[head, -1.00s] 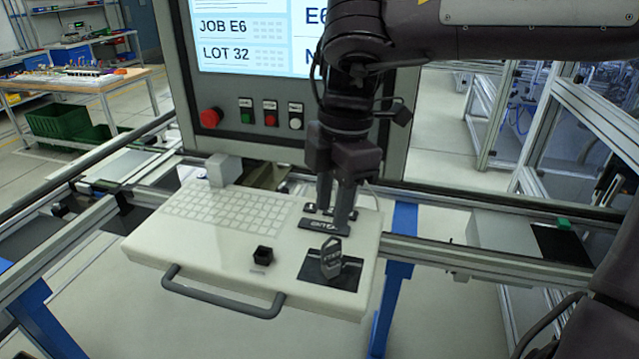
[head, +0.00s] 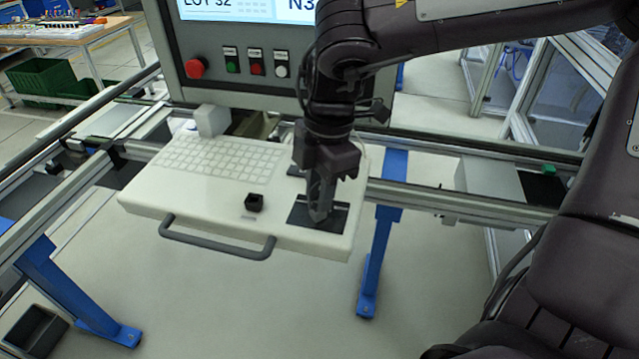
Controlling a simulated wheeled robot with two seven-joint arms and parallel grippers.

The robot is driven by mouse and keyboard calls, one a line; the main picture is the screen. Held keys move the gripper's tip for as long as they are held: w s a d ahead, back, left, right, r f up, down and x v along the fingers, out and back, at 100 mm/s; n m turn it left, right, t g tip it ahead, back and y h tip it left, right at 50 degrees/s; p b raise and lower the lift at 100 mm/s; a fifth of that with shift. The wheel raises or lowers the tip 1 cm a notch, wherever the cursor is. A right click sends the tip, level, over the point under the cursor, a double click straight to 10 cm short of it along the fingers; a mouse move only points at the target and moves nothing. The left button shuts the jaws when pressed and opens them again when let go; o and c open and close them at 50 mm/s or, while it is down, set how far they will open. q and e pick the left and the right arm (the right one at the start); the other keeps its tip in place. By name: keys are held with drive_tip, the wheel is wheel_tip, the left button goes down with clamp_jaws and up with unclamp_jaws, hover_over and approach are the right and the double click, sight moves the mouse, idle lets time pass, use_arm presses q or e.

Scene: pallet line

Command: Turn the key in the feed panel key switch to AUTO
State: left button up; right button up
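The key switch sits on a dark square plate (head: 298,213) at the right front corner of the pale feed panel (head: 185,205). My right gripper (head: 319,212) points down over this plate, with its fingertips at the switch. The fingers hide the key, and I cannot tell whether they are closed on it or which way the key points. The label marks around the switch are not readable. My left gripper is not in view.
A small black knob (head: 254,202) stands left of the switch plate, and a keyboard (head: 215,158) lies behind it. A grey handle (head: 215,240) runs along the panel's front. A red stop button (head: 196,68) and smaller buttons are on the screen housing behind.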

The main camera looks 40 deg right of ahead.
drive_tip(key=shift+w, duration=0.1)
clamp_jaws()
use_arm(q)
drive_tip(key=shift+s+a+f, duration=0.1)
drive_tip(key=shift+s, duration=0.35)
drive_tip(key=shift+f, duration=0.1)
use_arm(e)
drive_tip(key=shift+f+m+b, duration=0.15)
drive_tip(key=shift+m+b, duration=0.45)
drive_tip(key=shift+b, duration=0.05)
drive_tip(key=shift+m+t+b, duration=0.3)
drive_tip(key=shift+m+b, duration=1.75)
drive_tip(key=shift+m, duration=0.65)
drive_tip(key=shift+m+h+b, duration=0.3)
drive_tip(key=shift+m+b, duration=0.75)
drive_tip(key=shift+m, duration=0.25)
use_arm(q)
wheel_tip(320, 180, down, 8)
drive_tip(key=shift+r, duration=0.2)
use_arm(e)
drive_tip(key=shift+m, duration=0.4)
use_arm(q)
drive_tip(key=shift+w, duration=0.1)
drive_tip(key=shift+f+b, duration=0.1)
drive_tip(key=shift+b, duration=0.2)
